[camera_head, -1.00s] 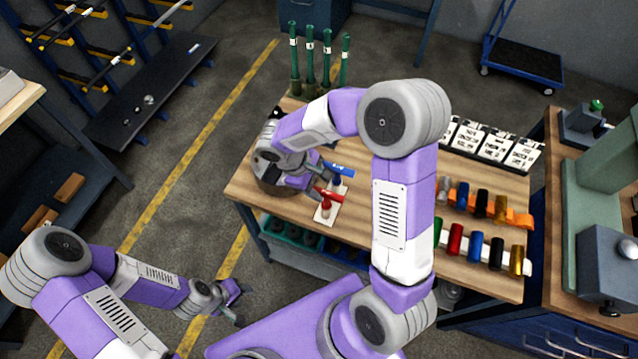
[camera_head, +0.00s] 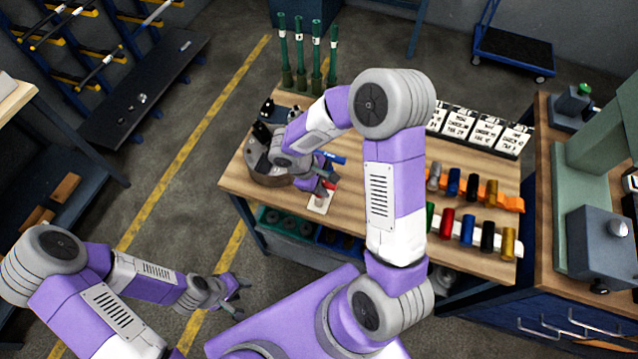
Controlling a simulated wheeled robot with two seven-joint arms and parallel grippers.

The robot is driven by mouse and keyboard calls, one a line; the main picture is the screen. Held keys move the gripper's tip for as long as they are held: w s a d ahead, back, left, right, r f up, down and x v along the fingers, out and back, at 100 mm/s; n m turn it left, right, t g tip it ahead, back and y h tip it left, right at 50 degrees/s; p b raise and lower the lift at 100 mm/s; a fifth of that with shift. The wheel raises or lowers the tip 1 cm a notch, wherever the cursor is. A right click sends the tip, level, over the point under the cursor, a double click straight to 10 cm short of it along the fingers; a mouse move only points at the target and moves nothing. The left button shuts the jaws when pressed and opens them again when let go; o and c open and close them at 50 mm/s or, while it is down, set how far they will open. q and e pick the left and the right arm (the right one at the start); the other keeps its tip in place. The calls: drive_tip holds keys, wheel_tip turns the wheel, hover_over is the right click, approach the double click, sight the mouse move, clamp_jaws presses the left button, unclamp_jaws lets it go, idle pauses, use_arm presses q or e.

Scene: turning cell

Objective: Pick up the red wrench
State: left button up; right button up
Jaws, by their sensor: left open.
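A red tool (camera_head: 329,185), which I take to be the red wrench, stands on a small pale card at the left part of the wooden table; only a small part of it shows. A blue tool (camera_head: 334,158) is just behind it, also partly hidden. My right gripper (camera_head: 328,181) is at the red tool, fingers pointing right and covering much of it. I cannot tell whether its jaws are open or shut on the tool. My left gripper (camera_head: 238,291) is open and empty, low over the floor, left of the table and well away from the tools.
A round dark fixture (camera_head: 264,168) stands beside my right gripper. Green-handled tools (camera_head: 300,55) stand upright at the table's back left. Coloured cylinders (camera_head: 467,230) line racks on the right, with white label cards (camera_head: 480,130) behind. Bare wood (camera_head: 250,200) shows at the left front edge.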

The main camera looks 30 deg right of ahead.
clamp_jaws()
drive_tip(key=shift+r, duration=0.1)
